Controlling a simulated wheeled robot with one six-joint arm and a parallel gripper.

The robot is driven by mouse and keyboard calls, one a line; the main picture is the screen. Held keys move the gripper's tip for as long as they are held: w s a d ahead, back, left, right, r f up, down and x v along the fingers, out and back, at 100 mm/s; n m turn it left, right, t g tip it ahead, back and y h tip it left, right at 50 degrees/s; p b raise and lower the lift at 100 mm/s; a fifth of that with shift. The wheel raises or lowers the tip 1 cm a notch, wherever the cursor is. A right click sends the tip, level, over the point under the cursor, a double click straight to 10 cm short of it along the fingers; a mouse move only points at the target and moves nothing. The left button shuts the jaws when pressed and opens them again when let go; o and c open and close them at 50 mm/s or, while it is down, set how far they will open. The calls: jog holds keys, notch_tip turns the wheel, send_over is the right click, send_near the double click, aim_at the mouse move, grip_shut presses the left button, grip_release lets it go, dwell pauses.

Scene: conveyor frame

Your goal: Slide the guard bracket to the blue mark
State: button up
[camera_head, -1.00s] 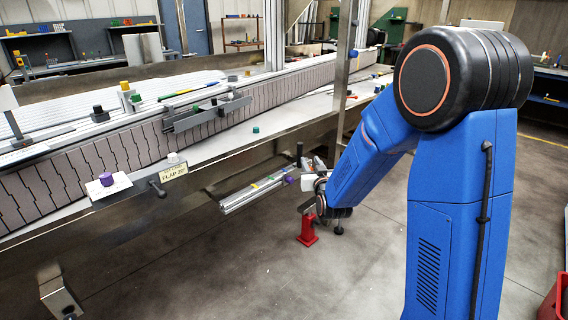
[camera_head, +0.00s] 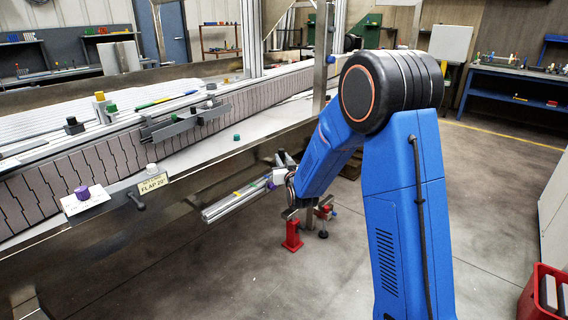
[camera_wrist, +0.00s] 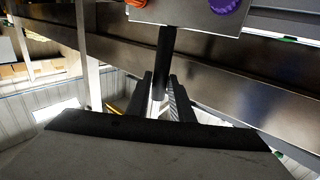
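A grey rail (camera_head: 235,203) with small coloured marks sticks out below the conveyor's near edge in the head view. The gripper end of my blue arm (camera_head: 289,180) is at the rail's right end, where the guard bracket's parts are small and partly hidden. In the wrist view a black upright bar (camera_wrist: 165,55), apparently the bracket's handle, hangs between the two dark fingers of my gripper (camera_wrist: 160,80). The bar nearly fills the gap; I cannot tell whether the fingers press on it. I cannot make out the blue mark clearly.
The conveyor's metal side (camera_head: 100,255) runs along the left. A red stand (camera_head: 292,236) is below the rail. A red bin (camera_head: 545,290) stands at right. Floor between is clear.

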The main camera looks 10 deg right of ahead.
grip_shut()
jog(key=shift+s, duration=0.1)
jog(key=shift+s+a+r, duration=0.1)
jog(key=shift+s+a, duration=0.55)
jog(key=shift+a, duration=0.3)
jog(key=shift+s+a, duration=0.65)
jog(key=shift+a, duration=0.3)
jog(key=o, duration=0.6)
grip_release()
jog(key=shift+s, duration=0.1)
jog(key=shift+o, duration=0.2)
